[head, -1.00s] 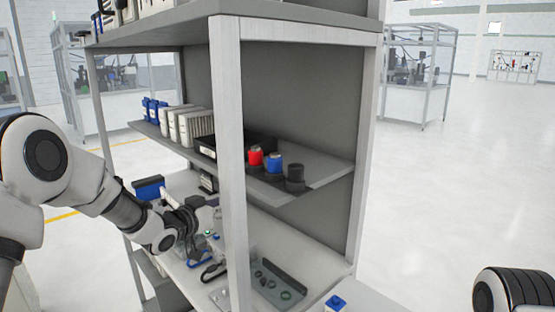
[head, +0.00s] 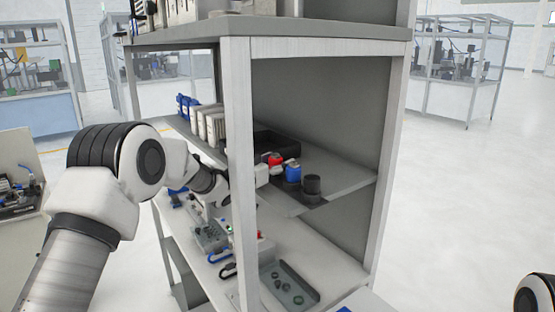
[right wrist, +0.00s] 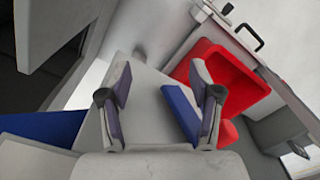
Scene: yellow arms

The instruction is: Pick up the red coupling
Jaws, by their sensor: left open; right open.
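The red coupling (head: 275,159) stands on the middle shelf, the leftmost of three short cylinders in a row. My left arm reaches in from the left, behind the shelf's front post. The pale end of my left gripper (head: 263,174) shows just right of the post, close beside the red coupling and partly over its lower part. I cannot tell whether they touch. The left gripper is open, though the post hides much of it. My right gripper (right wrist: 158,108) is open in the right wrist view, with nothing held between its fingers.
A blue-topped coupling (head: 292,171) and a dark one (head: 312,186) stand close right of the red one. A black tray (head: 290,143) lies behind. The post (head: 240,130) blocks part of the view. A red bin (right wrist: 225,75) shows in the right wrist view.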

